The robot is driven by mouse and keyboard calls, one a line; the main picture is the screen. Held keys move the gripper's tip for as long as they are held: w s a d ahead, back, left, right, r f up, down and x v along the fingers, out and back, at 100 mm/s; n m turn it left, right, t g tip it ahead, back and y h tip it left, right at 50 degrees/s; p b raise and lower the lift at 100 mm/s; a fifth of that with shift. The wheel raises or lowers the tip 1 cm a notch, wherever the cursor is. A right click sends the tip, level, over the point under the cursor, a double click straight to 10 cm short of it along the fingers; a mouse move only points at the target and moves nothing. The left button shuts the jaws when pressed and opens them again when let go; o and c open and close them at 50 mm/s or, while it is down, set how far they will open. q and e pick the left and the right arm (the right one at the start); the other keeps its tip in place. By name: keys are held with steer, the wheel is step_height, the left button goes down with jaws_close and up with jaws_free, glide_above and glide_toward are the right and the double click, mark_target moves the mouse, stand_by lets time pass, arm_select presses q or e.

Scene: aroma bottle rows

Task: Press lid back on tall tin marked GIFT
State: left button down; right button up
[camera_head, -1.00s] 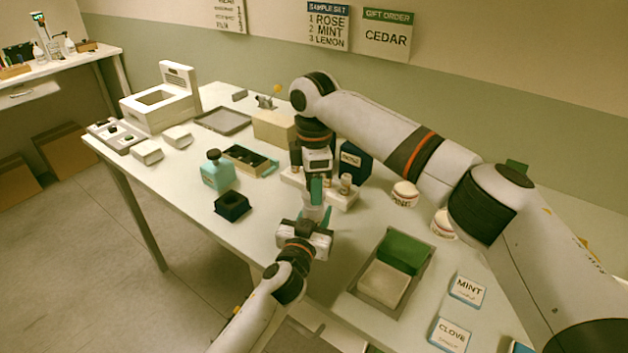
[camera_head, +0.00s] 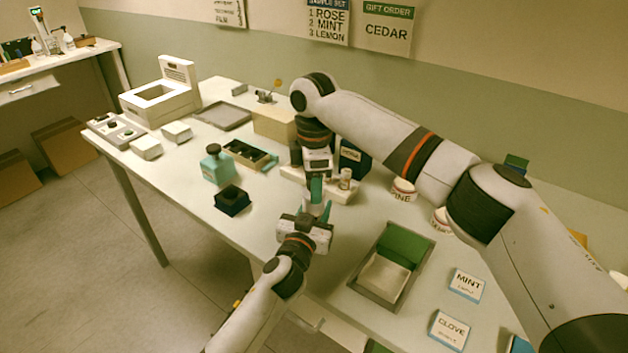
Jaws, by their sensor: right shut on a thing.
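A dark blue box-like tin (camera_head: 353,158) stands behind my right gripper, partly hidden by it. Its pale label is too small to read, so I cannot tell whether it says GIFT. I cannot make out a separate lid. My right gripper (camera_head: 317,196) points down at the front of a white stand and is shut on a small pale thing (camera_head: 312,208), mostly hidden by the fingers. My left gripper (camera_head: 322,212) reaches up from below, its teal fingers close beside the right one's. I cannot tell whether it is open.
A white stand (camera_head: 345,193) holds a small bottle. A teal bottle (camera_head: 215,168), a black holder (camera_head: 231,200) and a compartment box (camera_head: 250,155) stand to the left. A grey tray (camera_head: 366,291) holds green and pale pieces. MINT (camera_head: 466,285) and CLOVE (camera_head: 449,330) cards lie at right.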

steer(key=o, duration=1)
step_height(320, 180, up, 12)
steer(key=shift+f, duration=0.1)
arm_select(q)
steer(key=c, duration=0.8)
jaws_free()
steer(key=shift+s, duration=0.1)
